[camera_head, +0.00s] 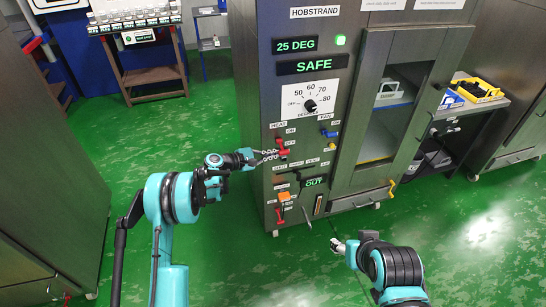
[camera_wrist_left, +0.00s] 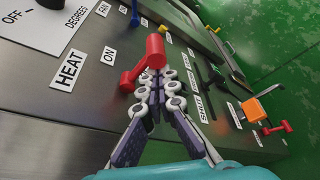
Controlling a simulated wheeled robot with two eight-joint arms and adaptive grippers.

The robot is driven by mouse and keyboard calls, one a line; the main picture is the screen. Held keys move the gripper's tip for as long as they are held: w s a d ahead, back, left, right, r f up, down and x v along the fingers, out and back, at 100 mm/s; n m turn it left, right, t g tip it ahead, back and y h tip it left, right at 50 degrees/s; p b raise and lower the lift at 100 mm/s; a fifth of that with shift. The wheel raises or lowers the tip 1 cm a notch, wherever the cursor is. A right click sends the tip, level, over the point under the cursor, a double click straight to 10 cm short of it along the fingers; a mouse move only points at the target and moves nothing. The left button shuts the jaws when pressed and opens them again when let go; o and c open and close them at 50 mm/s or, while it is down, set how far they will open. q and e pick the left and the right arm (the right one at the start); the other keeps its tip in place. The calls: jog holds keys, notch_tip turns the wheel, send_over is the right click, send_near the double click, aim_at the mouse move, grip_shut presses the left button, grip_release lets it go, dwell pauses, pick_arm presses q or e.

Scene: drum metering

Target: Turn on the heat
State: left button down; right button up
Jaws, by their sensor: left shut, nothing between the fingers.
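The steel cabinet (camera_head: 262,100) carries a red HEAT lever (camera_head: 282,147) below its HEAT label, with an ON label near it. The lever (camera_wrist_left: 155,48) shows large in the left wrist view, in front of the fingertips. I cannot tell for certain which position it is in. My left gripper (camera_head: 266,156) is shut and empty, its tips at or very near the lever; contact is unclear. It also shows in the left wrist view (camera_wrist_left: 158,88). My right gripper (camera_head: 338,246) is low in front of the cabinet, away from the lever, too small to read.
Displays read 25 DEG (camera_head: 296,45) and SAFE (camera_head: 313,65), with a green lamp (camera_head: 340,40) lit. A temperature dial (camera_head: 310,105) sits above the lever. A blue FAN lever (camera_head: 329,133) is to its right. An orange handle (camera_head: 284,196) is below. The glass door (camera_head: 345,170) looks closed.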

pick_arm(q)
notch_tip(320, 180, up, 2)
jog(key=shift+r+n+g+p, duration=0.15)
jog(key=shift+n+g+p, duration=0.25)
jog(key=shift+n+g, duration=0.55)
pick_arm(e)
jog(key=shift+r, duration=0.55)
pick_arm(q)
jog(key=shift+s+n+t, duration=0.1)
jog(key=shift+n+t, duration=0.15)
